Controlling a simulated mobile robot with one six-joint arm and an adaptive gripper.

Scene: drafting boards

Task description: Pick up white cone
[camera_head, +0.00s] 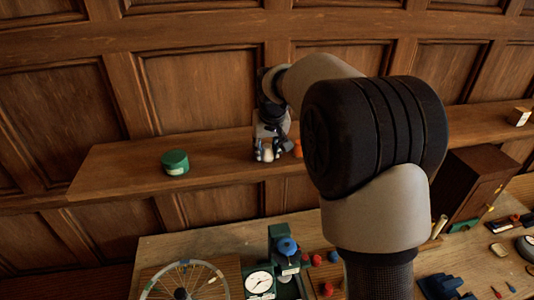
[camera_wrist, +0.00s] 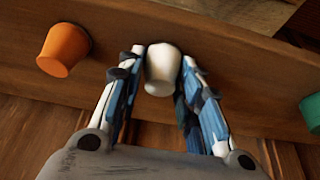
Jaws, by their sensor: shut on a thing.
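The white cone (camera_wrist: 162,70) is between the fingers of my gripper (camera_wrist: 160,75) in the wrist view. The fingers touch it on both sides, and the gripper is shut on it. In the head view my gripper (camera_head: 267,153) is at the wooden shelf, with the pale cone (camera_head: 268,155) showing between its fingers. I cannot tell whether the cone still touches the shelf.
An orange cup-like piece (camera_wrist: 64,48) stands close beside the gripper, partly hidden in the head view (camera_head: 298,148). A green round container (camera_head: 175,162) is on the shelf (camera_head: 115,165) to the left. A cluttered bench (camera_head: 210,240) lies below. The panelled wall is close behind.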

